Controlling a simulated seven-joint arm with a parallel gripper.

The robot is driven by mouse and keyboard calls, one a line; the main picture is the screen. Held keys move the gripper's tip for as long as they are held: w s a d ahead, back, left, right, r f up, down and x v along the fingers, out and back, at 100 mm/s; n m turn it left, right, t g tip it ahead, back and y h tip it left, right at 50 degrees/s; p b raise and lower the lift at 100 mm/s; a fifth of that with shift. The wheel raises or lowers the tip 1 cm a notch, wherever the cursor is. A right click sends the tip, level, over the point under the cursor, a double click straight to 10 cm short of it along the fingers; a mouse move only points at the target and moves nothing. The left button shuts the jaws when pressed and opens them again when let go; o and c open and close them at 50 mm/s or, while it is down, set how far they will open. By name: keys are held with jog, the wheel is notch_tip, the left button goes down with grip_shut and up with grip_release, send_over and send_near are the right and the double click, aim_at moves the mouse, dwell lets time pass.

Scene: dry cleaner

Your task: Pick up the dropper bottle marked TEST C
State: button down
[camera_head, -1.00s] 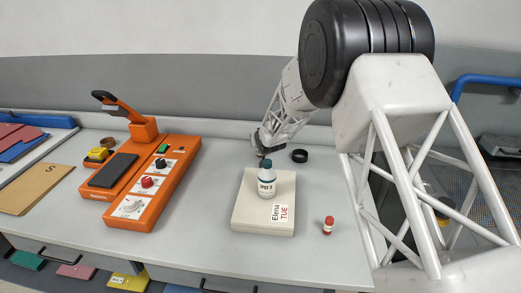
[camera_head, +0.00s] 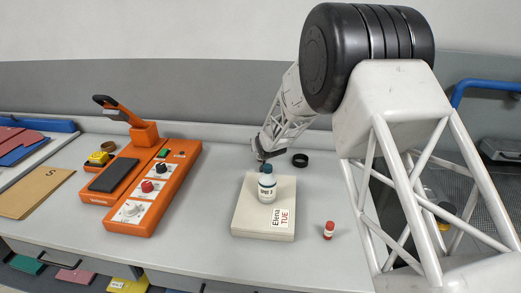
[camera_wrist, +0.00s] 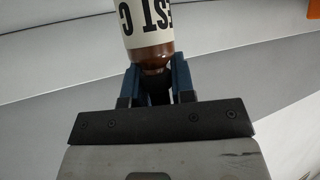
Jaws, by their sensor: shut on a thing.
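In the wrist view, a brown bottle (camera_wrist: 150,57) with a white label is between the two blue fingers of my gripper (camera_wrist: 157,85). The label's bold black letters show upside down and read "EST C", with the rest cut off at the top edge. My gripper is shut on this bottle near its narrow end. In the head view, my gripper (camera_head: 262,155) is at the back of the counter, behind the pale box. The brown bottle cannot be made out there; my gripper and the teal-capped bottle hide that spot.
A teal-capped bottle (camera_head: 267,190) stands on the pale box (camera_head: 250,222) tagged "Elena TUE", just in front of my gripper. A black ring (camera_head: 300,160) lies right of my gripper. A red-capped vial (camera_head: 328,230) stands right of the box. An orange control unit (camera_head: 170,185) is at left.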

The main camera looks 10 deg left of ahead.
jog(key=shift+r, duration=0.15)
notch_tip(320, 180, up, 10)
dwell(0.6)
jog(key=shift+d, duration=0.1)
dwell(0.4)
